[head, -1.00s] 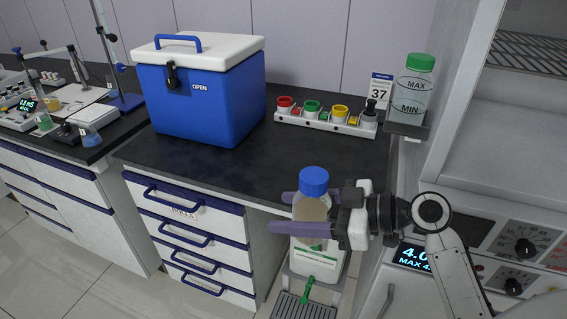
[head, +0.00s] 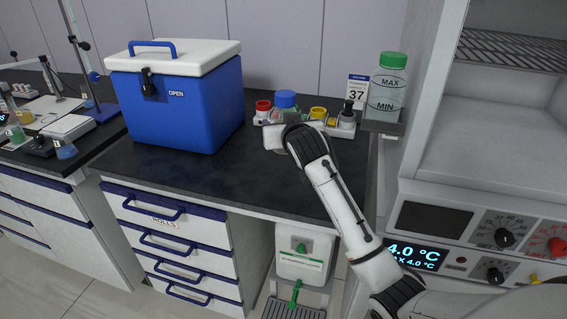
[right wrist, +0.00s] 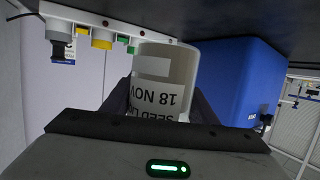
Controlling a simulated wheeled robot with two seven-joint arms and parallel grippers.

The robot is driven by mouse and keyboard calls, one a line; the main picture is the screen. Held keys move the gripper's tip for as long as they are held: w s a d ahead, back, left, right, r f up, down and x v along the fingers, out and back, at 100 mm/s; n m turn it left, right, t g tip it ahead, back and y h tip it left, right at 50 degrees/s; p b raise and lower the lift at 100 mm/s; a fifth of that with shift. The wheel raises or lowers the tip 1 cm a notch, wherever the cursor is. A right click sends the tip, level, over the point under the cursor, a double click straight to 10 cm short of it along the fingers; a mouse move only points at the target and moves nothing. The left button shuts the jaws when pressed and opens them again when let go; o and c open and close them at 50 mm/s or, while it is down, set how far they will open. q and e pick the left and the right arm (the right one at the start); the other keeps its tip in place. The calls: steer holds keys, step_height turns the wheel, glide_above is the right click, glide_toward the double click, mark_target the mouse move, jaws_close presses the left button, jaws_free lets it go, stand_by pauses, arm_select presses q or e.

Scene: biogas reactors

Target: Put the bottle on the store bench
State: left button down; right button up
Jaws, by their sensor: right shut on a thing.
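The bottle (head: 286,99) has a blue cap and shows upright over the store bench (head: 200,185), in front of the colour-capped rack. In the right wrist view, which is upside down, its white label (right wrist: 160,92) reads "SEED" and "18 NOV". My right gripper (right wrist: 160,100) is shut on the bottle, with a dark finger on each side. In the head view my own wrist hides the fingers and the bottle's lower part. I cannot tell whether its base touches the bench top. My left gripper is not in view.
A blue cooler box (head: 180,105) with a white lid stands left of the bottle. A white rack (head: 344,131) with coloured caps is behind it. A green-lidded jar (head: 388,88) sits on a bracket at right. The bench's front middle is clear.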

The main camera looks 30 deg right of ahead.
step_height(320, 180, down, 8)
steer(key=shift+r+b, duration=0.1)
steer(key=shift+b, duration=0.2)
steer(key=o, duration=1.4)
steer(key=shift+s, duration=0.1)
steer(key=v, duration=1.1)
steer(key=shift+s+a+p, duration=0.15)
steer(key=shift+s+p, duration=0.2)
steer(key=shift+s, duration=0.05)
